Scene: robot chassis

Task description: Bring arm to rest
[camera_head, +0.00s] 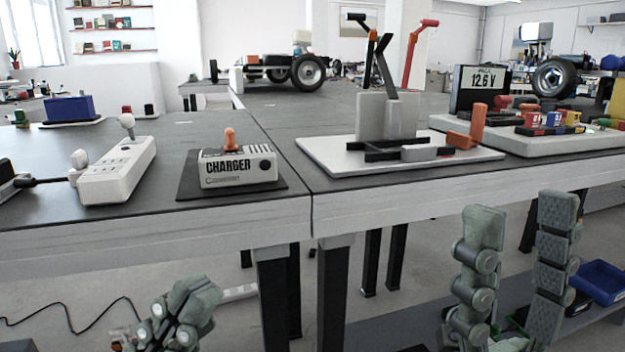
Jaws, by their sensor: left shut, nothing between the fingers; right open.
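My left gripper (185,305) is grey-green and shows at the bottom left, below and in front of the table edge. It is shut and holds nothing. My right gripper (522,212) is at the lower right, in front of the table. Its two fingers point up and stand wide apart, with nothing between them. Both grippers are clear of the things on the tabletop. Most of both arms is out of the picture below.
Two dark tables (290,120) meet near the middle. On them are a white power strip (118,170), a charger box (238,168), a white plate (320,155) with a lever clamp, and a meter (480,90). A blue bin (600,280) sits low at right.

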